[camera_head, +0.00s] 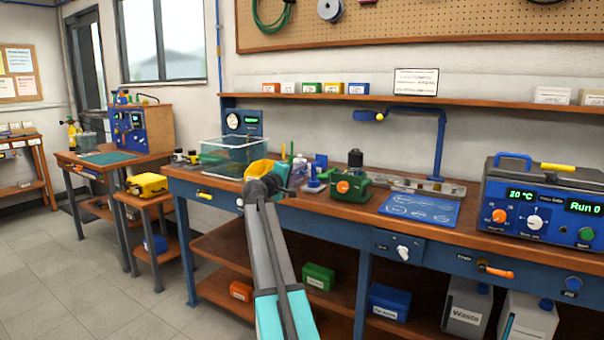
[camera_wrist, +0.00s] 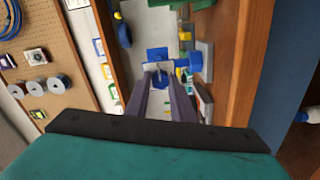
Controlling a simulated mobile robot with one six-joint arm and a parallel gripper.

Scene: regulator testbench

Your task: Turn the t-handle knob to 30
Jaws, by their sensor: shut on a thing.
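The t-handle knob (camera_wrist: 157,72) shows in the wrist view as a small blue part in front of a blue body (camera_wrist: 157,54) on a pale plate. My gripper (camera_wrist: 160,84) has its two dark fingers closing around it from both sides, and they appear shut on it. In the head view my gripper (camera_head: 308,180) reaches over the bench from the front and points right, toward small blue parts (camera_head: 321,164). There the knob is mostly hidden behind my gripper. Its scale and setting are too small to read.
A green device with an orange knob (camera_head: 343,187) and a blue mat (camera_head: 420,208) are to the right. A dial gauge (camera_head: 234,122) stands behind, below the shelf (camera_head: 450,103).

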